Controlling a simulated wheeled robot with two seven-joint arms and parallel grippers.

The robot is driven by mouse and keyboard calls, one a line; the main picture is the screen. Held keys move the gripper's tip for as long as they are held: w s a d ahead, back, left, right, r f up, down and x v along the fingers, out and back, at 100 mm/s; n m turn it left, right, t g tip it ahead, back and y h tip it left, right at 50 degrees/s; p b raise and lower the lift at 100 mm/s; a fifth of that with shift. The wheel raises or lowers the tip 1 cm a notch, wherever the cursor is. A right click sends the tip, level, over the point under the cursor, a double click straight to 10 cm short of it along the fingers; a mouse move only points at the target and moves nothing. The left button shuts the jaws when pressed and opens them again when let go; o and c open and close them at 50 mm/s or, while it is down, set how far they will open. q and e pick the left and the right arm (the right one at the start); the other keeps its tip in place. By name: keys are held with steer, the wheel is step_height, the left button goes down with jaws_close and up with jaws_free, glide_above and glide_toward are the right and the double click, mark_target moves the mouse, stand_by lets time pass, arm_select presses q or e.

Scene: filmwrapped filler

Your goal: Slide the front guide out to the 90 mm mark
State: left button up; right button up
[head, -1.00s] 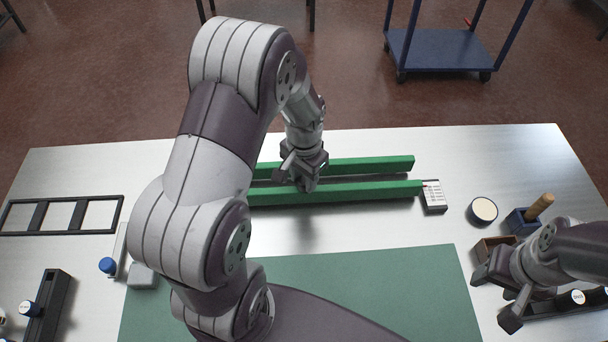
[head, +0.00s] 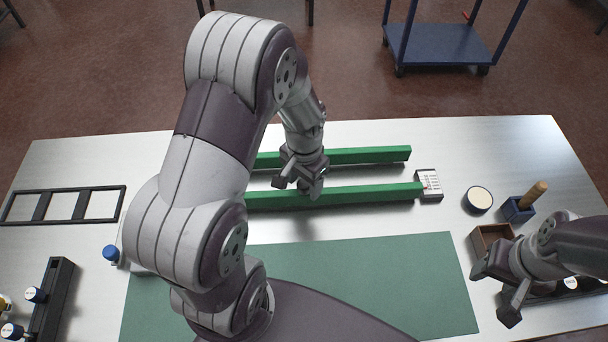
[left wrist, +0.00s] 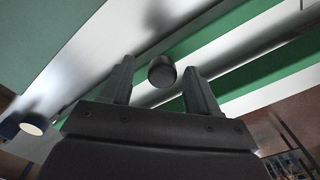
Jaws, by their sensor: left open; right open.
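The front guide (head: 370,192) is a long green bar running left to right across the table. A second green bar (head: 370,155) lies parallel behind it, with bare table between. A small white scale card (head: 430,181) stands at the front guide's right end, a red mark near that end; its numbers are too small to read. My left gripper (head: 298,186) is open, over the front guide. In the left wrist view a dark round knob (left wrist: 161,72) sits between its open fingers; contact cannot be told. My right gripper (head: 496,292) is open and empty at the right. My left arm hides the guides' left ends.
A green mat (head: 370,280) lies in front of the guides. At the right are a round white-topped tin (head: 479,199), a blue box (head: 517,210) with a wooden handle and a brown box (head: 490,238). A black frame (head: 62,205) and a black rack (head: 52,300) are at the left.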

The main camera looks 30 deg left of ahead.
arm_select(q)
step_height(320, 180, up, 12)
steer(key=shift+r+b, duration=0.25)
steer(key=shift+b, duration=0.15)
steer(key=shift+d, duration=0.1)
steer(key=s+d+f+n+t, duration=0.1)
steer(key=s+d+f+n, duration=0.1)
steer(key=s+d+f, duration=0.2)
steer(key=s+f, duration=0.1)
steer(key=s, duration=0.1)
steer(key=shift+s+f+n, duration=0.2)
steer(key=shift+s+n, duration=0.1)
steer(key=shift+s, duration=0.05)
stand_by(0.9)
